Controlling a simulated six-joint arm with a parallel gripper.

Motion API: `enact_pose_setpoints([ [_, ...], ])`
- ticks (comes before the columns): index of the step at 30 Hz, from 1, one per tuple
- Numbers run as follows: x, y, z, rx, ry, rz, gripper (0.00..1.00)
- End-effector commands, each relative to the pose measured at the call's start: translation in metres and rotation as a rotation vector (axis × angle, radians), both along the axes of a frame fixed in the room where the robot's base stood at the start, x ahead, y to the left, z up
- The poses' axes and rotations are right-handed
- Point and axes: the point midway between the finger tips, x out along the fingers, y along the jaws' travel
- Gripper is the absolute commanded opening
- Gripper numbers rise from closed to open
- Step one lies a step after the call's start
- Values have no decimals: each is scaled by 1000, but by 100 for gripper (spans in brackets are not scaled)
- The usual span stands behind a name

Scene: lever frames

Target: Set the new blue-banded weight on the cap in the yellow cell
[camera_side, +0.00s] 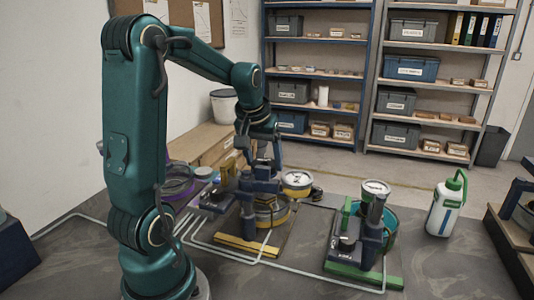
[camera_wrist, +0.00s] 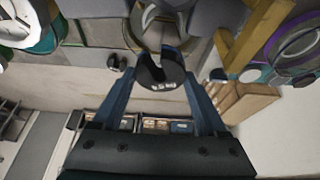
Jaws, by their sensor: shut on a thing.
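My gripper (camera_wrist: 165,62) is shut on a dark slotted weight (camera_wrist: 164,76) with small white marks, seen between the fingertips in the wrist view. I cannot clearly make out its blue band. In the side view my gripper (camera_side: 262,168) is over the yellow cell, which has a yellow base (camera_side: 246,246) and a yellow-banded pot (camera_side: 272,217). My wrist and the dark frame hide much of this cell in the side view. The cap is not clearly visible, and I cannot tell whether the weight touches it.
Right of the yellow cell is a green cell with a green base (camera_side: 362,275) and a white-topped cylinder (camera_side: 375,187). A purple cell (camera_side: 182,188) is partly behind my arm. A white bottle (camera_side: 445,207) stands at right. Pale tubes cross the grey table at the front.

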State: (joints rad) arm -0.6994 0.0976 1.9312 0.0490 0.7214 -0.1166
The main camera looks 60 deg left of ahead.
Motion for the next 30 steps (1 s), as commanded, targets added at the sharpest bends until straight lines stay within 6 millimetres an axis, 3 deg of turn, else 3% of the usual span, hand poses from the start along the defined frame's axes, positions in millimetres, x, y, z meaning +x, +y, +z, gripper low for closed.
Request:
enact_pose_setpoints([
  [18, 0, 0, -43, 0, 0, 1, 0],
  [30, 0, 0, -50, 2, -3, 0, 0],
])
